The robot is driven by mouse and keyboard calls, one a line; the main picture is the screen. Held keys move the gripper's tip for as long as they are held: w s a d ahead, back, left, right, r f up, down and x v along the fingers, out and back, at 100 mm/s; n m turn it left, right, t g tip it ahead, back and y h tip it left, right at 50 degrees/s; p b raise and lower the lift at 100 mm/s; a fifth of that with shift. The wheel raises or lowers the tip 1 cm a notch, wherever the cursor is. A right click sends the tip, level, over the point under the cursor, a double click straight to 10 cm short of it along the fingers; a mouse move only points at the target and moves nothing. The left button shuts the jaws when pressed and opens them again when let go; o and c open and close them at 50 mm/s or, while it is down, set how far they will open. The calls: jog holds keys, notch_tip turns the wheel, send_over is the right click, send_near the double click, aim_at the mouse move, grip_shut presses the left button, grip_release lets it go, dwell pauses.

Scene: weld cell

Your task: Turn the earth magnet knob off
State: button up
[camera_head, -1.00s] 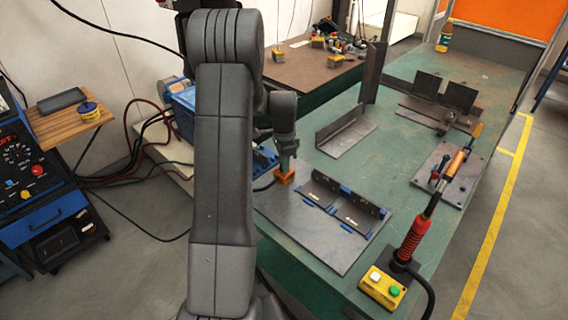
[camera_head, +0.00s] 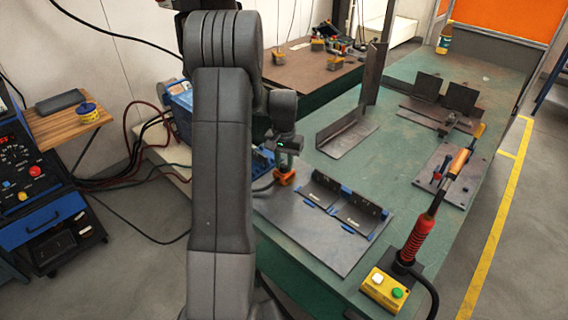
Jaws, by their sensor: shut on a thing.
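The earth magnet (camera_head: 285,177) is a small orange block on the left edge of the grey steel plate (camera_head: 297,226), on the green bench. A dark cable runs from it to the left. My gripper (camera_head: 284,165) points down onto the top of the magnet, shut on its knob. The knob itself is hidden by the fingers, so its angle cannot be told.
Dark angle pieces with blue clips (camera_head: 342,203) stand on the plate, right of the magnet. A steel angle (camera_head: 347,135) lies behind. A red-handled torch (camera_head: 415,237) and a yellow button box (camera_head: 383,289) are at the right front. A blue machine (camera_head: 181,105) stands left.

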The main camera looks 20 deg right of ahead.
aim_at(284, 165)
jog(key=shift+n, duration=2.1)
jog(key=o, duration=1)
notch_tip(284, 165, up, 14)
jog(key=shift+f, duration=0.1)
